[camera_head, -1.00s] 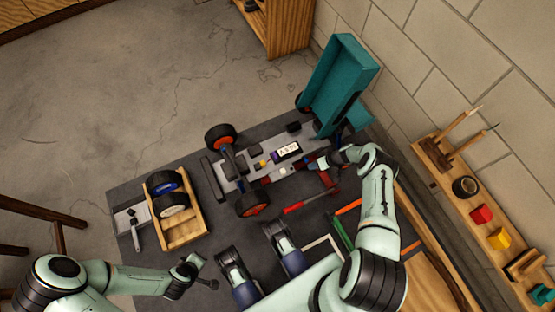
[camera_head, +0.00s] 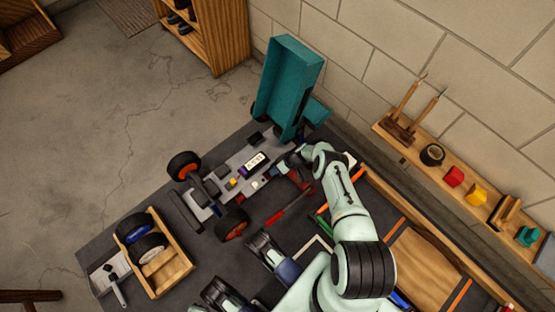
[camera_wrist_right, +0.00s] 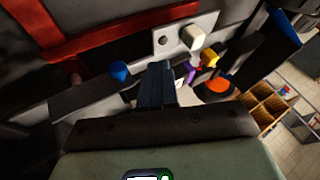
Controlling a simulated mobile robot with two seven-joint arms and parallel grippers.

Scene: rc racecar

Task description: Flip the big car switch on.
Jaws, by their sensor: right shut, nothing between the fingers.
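The big car's open chassis (camera_head: 208,188) lies on the dark mat, with black and orange wheels and a labelled white box (camera_head: 255,161). Its teal body (camera_head: 287,82) stands tilted up at the far end. My right gripper (camera_head: 280,166) is over the chassis near the labelled box, shut and empty. In the right wrist view, the shut fingers (camera_wrist_right: 157,78) point at a pale plate (camera_wrist_right: 165,42) with a white block (camera_wrist_right: 192,38). The block looks like the switch, but I cannot tell its on or off position. The fingers appear just below the plate; contact is unclear.
A wooden tray (camera_head: 178,274) holding wheels is at the lower left. A red-handled tool (camera_head: 278,217) lies near the chassis. A wooden shelf (camera_head: 465,192) with coloured blocks runs along the brick wall at right.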

